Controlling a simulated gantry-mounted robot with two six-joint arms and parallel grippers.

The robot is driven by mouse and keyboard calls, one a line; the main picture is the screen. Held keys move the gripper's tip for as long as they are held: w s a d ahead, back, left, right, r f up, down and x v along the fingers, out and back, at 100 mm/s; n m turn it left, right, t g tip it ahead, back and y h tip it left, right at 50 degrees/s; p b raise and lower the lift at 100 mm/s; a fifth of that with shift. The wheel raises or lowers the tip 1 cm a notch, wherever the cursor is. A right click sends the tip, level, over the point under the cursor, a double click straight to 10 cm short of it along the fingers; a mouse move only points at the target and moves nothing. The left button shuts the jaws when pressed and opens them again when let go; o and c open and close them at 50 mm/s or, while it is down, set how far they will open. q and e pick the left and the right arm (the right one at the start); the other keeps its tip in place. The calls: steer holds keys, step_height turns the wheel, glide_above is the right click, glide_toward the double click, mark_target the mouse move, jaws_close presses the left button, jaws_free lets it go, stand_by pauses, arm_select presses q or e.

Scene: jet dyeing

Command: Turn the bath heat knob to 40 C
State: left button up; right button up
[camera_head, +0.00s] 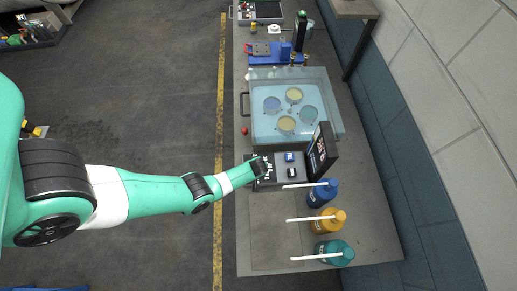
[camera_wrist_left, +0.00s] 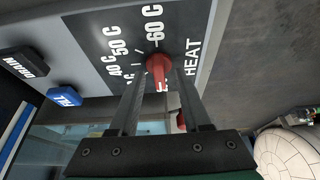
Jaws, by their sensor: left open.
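The red bath heat knob (camera_wrist_left: 159,72) is on the dark control panel in the left wrist view, next to the word HEAT. Labels 60 C, 50 C and 40 C curve around it, with another partly hidden below. The knob's white mark faces the bottom of the picture, away from the 60 C label; its exact reading is unclear. My left gripper (camera_wrist_left: 162,88) is open, with one finger on each side of the knob; I cannot tell whether they touch it. In the head view my left gripper (camera_head: 260,167) is over the panel's left part and hides the knob.
Blue FILL (camera_wrist_left: 66,97) and black DRAIN (camera_wrist_left: 22,65) buttons sit on the panel. An upright black display (camera_head: 321,150) stands at its right. The glass-topped bath (camera_head: 270,120) is behind; blue (camera_head: 322,193), yellow (camera_head: 328,221) and teal (camera_head: 335,252) bottles stand in front.

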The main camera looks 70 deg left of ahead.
arm_select(q)
jaws_close()
